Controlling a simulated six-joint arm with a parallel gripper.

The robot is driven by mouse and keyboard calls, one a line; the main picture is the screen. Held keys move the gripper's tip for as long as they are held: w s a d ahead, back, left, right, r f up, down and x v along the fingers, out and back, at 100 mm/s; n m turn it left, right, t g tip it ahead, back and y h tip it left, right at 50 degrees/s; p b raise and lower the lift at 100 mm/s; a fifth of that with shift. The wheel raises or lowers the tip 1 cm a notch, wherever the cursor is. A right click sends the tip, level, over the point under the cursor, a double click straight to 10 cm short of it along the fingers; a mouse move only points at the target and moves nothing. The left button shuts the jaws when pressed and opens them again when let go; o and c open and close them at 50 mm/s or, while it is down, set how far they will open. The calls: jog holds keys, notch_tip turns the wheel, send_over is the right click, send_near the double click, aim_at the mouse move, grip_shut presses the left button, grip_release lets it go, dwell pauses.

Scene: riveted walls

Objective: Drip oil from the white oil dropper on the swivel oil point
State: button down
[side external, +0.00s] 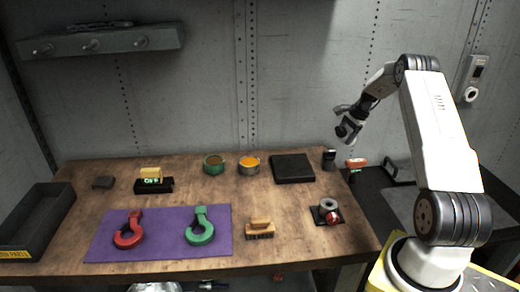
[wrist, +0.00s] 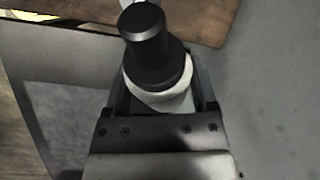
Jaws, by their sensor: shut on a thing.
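My gripper (side external: 346,128) is raised well above the right end of the bench, tilted. In the wrist view, its fingers are shut on the white oil dropper (wrist: 163,96), whose pale body sits between them with a long black top pointing away. The dropper is small and hard to make out in the side view. A red hook (side external: 128,232) and a green hook (side external: 200,228) lie on the purple mat (side external: 165,217). A grey ring with a red part (side external: 328,209) stands on a small dark plate. I cannot tell which part is the swivel oil point.
The wooden bench (side external: 285,200) also holds a brush (side external: 260,229), a green tin (side external: 213,165), an orange-filled tin (side external: 249,165), a black pad (side external: 292,168), a dark cylinder (side external: 329,158) and a yellow block on a black base (side external: 152,179). A dark bin (side external: 38,222) stands left.

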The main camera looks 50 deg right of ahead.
jog(key=h, duration=0.2)
jog(key=d+g+h, duration=0.1)
jog(key=shift+s+f+n+h, duration=0.15)
jog(key=shift+n+h, duration=0.15)
jog(key=shift+h, duration=0.1)
jog(key=shift+d+f+g+h, duration=0.1)
jog(key=shift+f+g+h, duration=0.1)
jog(key=shift+h, duration=0.55)
jog(key=shift+d+f+g+h, duration=0.1)
jog(key=shift+f+g+h, duration=0.1)
jog(key=shift+h, duration=0.55)
jog(key=shift+f+h, duration=0.1)
jog(key=shift+h, duration=0.6)
jog(key=shift+a+r+n+g+h, duration=0.1)
jog(key=shift+r+n+g+h, duration=0.25)
jog(key=shift+h, duration=0.35)
jog(key=shift+a+r+n+g+h, duration=0.15)
jog(key=shift+r+h, duration=0.3)
jog(key=shift+h, duration=0.25)
jog(key=shift+r, duration=0.1)
jog(key=shift+s+d+f+m+t+y, duration=0.1)
jog(key=shift+d+f+m+t+y, duration=0.05)
jog(key=shift+f+y, duration=0.45)
jog(key=shift+s+d+f+m+t+y, duration=0.15)
jog(key=shift+f+y, duration=0.2)
jog(key=shift+y, duration=0.45)
dwell(2.2)
